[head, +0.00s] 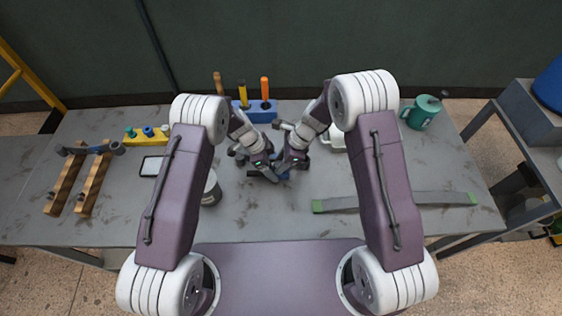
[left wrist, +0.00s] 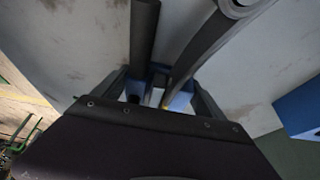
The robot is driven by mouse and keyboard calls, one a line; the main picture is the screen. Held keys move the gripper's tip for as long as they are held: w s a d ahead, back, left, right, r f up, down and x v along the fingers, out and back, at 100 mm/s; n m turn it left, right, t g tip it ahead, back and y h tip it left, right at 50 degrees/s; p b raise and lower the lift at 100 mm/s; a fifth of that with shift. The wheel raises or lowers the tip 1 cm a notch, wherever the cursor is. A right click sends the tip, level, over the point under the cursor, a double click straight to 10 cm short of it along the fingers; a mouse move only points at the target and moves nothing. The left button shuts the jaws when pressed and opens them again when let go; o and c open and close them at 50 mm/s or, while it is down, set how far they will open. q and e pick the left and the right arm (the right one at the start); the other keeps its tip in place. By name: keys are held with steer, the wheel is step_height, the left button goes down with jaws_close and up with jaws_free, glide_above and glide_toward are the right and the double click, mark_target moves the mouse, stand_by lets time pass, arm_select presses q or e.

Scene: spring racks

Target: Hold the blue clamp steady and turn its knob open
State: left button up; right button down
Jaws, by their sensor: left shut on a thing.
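The blue clamp (head: 284,176) is near the middle of the grey table in the head view, mostly hidden by my two grippers. My left gripper (head: 270,174) reaches it from the left and is shut on it. In the left wrist view, blue parts of the clamp (left wrist: 181,101) show between the fingers of my left gripper (left wrist: 160,95). My right gripper (head: 290,168) is close beside the left one, over the clamp from the right. Its fingertips are too small and covered to tell their opening. The clamp's knob cannot be made out.
A blue tool holder (head: 262,116) stands behind the grippers. A grey can (head: 211,190) is close to my left arm. A flat bar with green ends (head: 440,198) lies at right, a teal mug (head: 420,116) behind it. Wooden bars (head: 66,183) and a yellow block (head: 132,138) are at left.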

steer(key=n+g, duration=0.1)
steer(key=n, duration=0.3)
steer(key=shift+w+n+g, duration=0.2)
steer(key=shift+n+g, duration=0.1)
steer(key=shift+g, duration=0.1)
steer(key=c, duration=1)
jaws_free()
steer(key=v, duration=1.2)
steer(key=shift+a, duration=0.2)
